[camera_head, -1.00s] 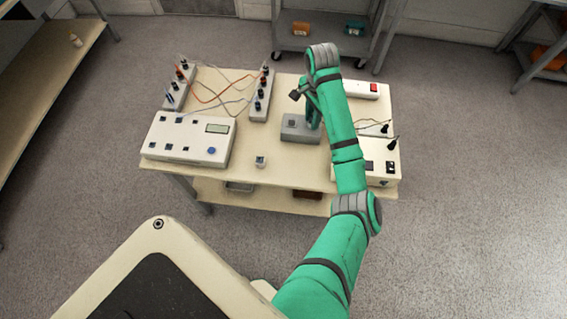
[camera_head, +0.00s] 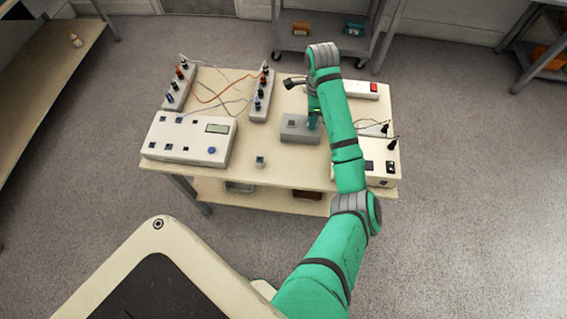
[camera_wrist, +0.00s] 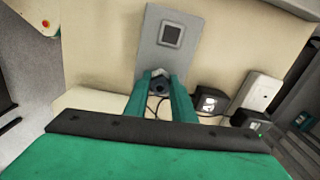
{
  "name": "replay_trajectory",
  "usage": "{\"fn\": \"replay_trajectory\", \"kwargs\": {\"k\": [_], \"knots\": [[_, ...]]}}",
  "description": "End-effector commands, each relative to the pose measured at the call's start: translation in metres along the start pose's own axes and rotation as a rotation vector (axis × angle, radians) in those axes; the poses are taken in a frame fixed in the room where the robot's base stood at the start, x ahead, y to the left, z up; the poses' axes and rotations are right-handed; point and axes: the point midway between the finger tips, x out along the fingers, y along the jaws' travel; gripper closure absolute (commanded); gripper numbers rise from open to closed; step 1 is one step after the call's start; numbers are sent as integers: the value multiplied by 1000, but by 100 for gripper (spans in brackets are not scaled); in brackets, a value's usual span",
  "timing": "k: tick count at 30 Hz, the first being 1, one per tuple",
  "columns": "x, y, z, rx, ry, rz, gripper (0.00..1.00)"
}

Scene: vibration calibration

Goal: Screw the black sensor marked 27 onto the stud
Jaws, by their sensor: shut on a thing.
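My gripper (camera_wrist: 160,84) is shut on a small dark part (camera_wrist: 160,88), seen end-on between the green fingertips in the wrist view; I cannot read any marking on it. It stands over one end of a grey block (camera_wrist: 158,56). The block also shows on the table in the head view (camera_head: 294,136), with my gripper (camera_head: 313,122) at its right end, partly behind my arm. The stud is not visible. A dark square piece (camera_wrist: 171,34) sits on the block's other end, also seen in the head view (camera_head: 291,122).
A cream meter box (camera_head: 190,139) and terminal strips with wires (camera_head: 259,98) are at the table's left.

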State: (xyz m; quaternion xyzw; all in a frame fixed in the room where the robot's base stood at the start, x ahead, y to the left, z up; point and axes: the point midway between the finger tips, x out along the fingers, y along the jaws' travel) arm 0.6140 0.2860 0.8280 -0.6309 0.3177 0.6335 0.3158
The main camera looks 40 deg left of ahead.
Motion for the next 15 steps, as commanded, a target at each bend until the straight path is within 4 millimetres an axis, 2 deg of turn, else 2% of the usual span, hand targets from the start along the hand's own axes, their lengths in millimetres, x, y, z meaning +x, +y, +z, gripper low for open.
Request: {"fn": "replay_trajectory", "kwargs": {"k": [6,13,14,15], "knots": [[-2,-2,-1,157,0,-5,100],[-2,-2,-1,167,0,-6,100],[-2,-2,-1,166,0,-6,70],[-2,-2,-1,166,0,-5,60]]}}
